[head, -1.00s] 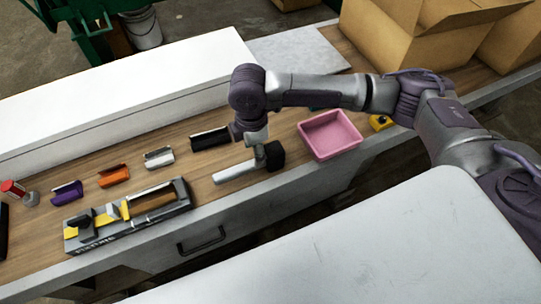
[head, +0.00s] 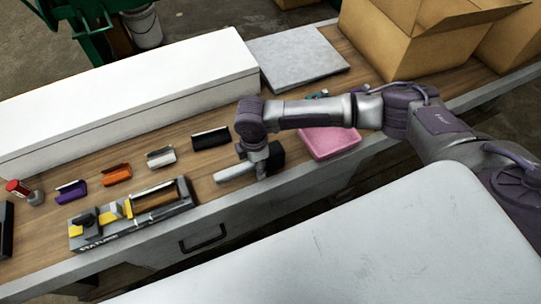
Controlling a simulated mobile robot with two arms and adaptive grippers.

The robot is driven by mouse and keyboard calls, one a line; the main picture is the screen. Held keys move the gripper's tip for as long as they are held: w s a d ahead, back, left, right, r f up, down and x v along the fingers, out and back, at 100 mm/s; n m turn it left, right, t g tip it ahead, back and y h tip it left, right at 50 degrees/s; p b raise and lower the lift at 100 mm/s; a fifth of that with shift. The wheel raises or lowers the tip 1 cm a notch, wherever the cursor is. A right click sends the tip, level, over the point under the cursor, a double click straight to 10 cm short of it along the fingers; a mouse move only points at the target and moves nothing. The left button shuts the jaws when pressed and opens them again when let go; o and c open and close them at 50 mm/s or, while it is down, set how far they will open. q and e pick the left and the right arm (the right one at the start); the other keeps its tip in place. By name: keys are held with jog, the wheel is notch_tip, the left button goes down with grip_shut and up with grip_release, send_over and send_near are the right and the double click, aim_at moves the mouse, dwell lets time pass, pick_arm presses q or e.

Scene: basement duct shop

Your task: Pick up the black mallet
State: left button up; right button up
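The black mallet has a black head (head: 276,156) and a light grey handle (head: 233,172). It lies on the wooden workbench (head: 212,185), near the front edge and left of the pink tray (head: 330,143). My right arm comes in from the right, and my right gripper (head: 261,172) points down at the mallet, where handle and head meet. The gripper covers part of the mallet. Its fingers are small and partly hidden, so I cannot tell whether they are open or shut on it. My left gripper is not in view.
A yellow-and-grey tool holder (head: 155,213) stands left on the bench. Behind it lie purple (head: 71,192), orange (head: 117,175), white (head: 161,157) and black (head: 210,139) pieces. A long white box (head: 130,95) and cardboard boxes (head: 410,45) stand at the back.

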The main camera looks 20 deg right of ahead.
grip_shut()
jog(key=shift+r, duration=0.1)
jog(key=shift+r, duration=0.5)
notch_tip(320, 180, up, 3)
jog(key=shift+w+f+b, duration=0.1)
jog(key=shift+f+b, duration=0.05)
jog(key=shift+b, duration=0.4)
jog(key=s+d+r+b, duration=0.1)
jog(key=s+d+r, duration=0.2)
jog(key=s+r, duration=0.4)
jog(key=s, duration=0.4)
jog(key=shift+s+r, duration=0.15)
jog(key=shift+s, duration=0.1)
